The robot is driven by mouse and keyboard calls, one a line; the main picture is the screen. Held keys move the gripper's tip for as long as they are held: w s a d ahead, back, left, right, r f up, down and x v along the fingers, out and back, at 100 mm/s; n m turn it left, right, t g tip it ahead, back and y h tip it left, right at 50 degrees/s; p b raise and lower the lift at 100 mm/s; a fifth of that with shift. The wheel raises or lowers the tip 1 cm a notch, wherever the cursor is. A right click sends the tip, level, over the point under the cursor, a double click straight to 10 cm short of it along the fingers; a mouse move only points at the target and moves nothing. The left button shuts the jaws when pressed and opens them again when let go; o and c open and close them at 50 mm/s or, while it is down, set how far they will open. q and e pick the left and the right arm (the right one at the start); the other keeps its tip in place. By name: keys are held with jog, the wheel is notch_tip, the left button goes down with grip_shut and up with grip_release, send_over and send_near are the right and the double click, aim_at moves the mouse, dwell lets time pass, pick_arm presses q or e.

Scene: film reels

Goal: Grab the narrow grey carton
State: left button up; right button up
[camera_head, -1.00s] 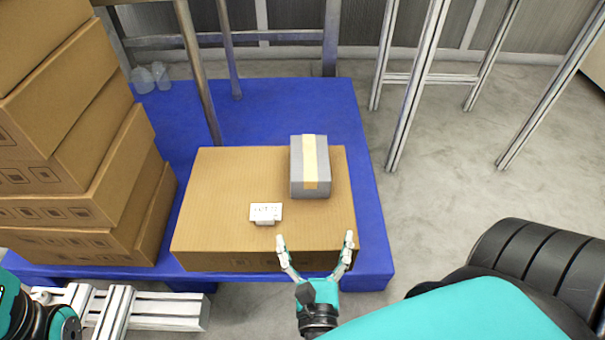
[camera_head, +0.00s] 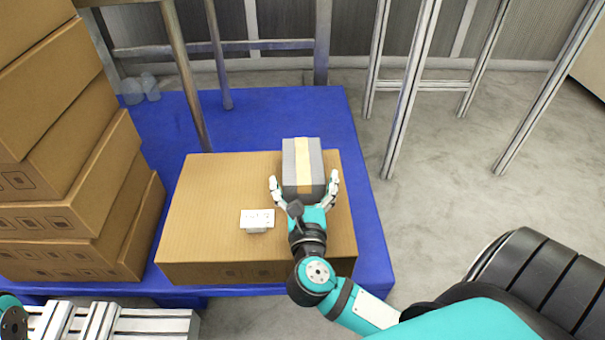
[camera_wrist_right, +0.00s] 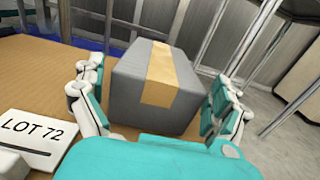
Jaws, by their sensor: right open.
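The narrow grey carton (camera_head: 302,160), with a tan tape strip along its top, stands on a large brown cardboard box (camera_head: 215,185). My right gripper (camera_head: 304,186) is open at the carton's near end, with one finger on each side of it. In the right wrist view the carton (camera_wrist_right: 150,97) sits between the two open fingers (camera_wrist_right: 155,108), with a visible gap on the left; contact on the right cannot be told. Only a bit of my left arm shows at the lower left edge of the head view; its gripper is not in view.
A white card (camera_head: 257,218), reading LOT 72 in the wrist view (camera_wrist_right: 38,140), stands left of the gripper. Stacked brown boxes (camera_head: 75,190) fill the left side. The blue platform (camera_head: 270,115) lies beneath, with metal posts (camera_head: 409,90) at its right.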

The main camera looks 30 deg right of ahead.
jog(key=shift+w+d, duration=0.3)
jog(key=shift+w, duration=0.15)
jog(key=c, duration=1.2)
jog(key=shift+r, duration=0.1)
